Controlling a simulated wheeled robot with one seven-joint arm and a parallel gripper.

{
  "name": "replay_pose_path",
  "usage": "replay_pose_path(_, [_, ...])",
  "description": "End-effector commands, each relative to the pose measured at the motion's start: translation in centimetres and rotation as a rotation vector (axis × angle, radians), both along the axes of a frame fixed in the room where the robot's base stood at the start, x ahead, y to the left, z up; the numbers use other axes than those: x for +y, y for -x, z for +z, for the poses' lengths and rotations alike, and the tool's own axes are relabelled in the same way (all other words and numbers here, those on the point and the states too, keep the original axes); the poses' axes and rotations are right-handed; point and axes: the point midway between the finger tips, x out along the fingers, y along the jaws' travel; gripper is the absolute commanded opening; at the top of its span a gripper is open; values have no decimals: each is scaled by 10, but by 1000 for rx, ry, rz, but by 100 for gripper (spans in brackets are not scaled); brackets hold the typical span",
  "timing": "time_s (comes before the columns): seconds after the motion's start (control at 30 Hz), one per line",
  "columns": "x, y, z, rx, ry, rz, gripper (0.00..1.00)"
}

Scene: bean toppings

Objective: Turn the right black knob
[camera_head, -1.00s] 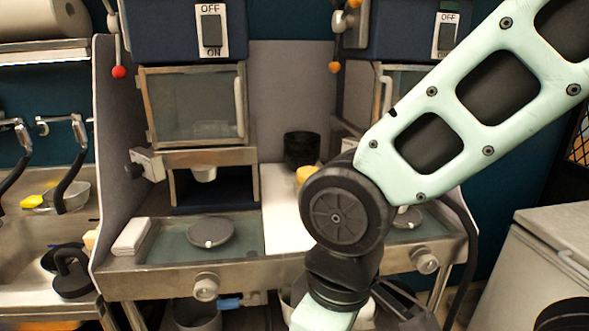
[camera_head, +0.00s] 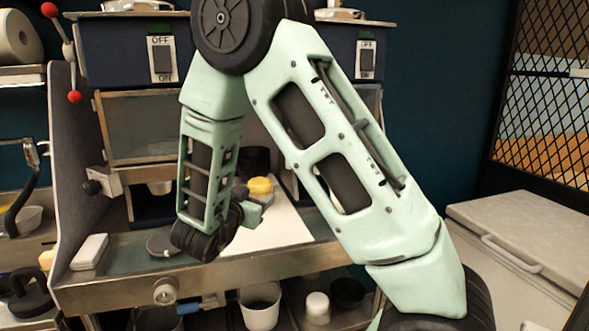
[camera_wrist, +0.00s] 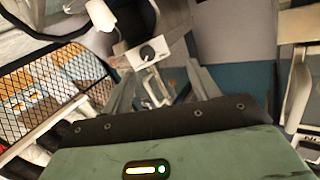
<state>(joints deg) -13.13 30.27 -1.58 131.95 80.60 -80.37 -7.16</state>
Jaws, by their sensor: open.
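A black knob (camera_wrist: 148,52) on a pale block shows in the wrist view, ahead of my gripper. My gripper (camera_wrist: 157,72) is open, its two pale green fingers spread apart with nothing between their tips. The knob is beyond the fingertips and apart from them. In the head view, the left black knob (camera_head: 92,187) sits on a metal block beside the left machine. My arm crosses the right machine there, and the right black knob is hidden behind it.
Two blue machines with OFF/ON switches, left (camera_head: 163,60) and right (camera_head: 366,60), stand over a metal counter (camera_head: 240,270). A yellow item (camera_head: 260,185) and white board (camera_head: 280,230) lie between them. A white chest (camera_head: 520,235) and mesh panel (camera_head: 545,110) are at the right.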

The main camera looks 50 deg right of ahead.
Motion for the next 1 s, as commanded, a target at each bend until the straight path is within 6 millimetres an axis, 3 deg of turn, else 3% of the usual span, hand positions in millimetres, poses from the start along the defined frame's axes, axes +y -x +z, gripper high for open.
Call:
replay_pose_path(0.1, [-15, 13, 8, -8, 77, -97, 60])
replay_pose_path(0.27, [-29, 16, 12, -10, 103, -131, 60])
replay_pose_path(1.0, [-164, -24, 13, -10, 100, -126, 60])
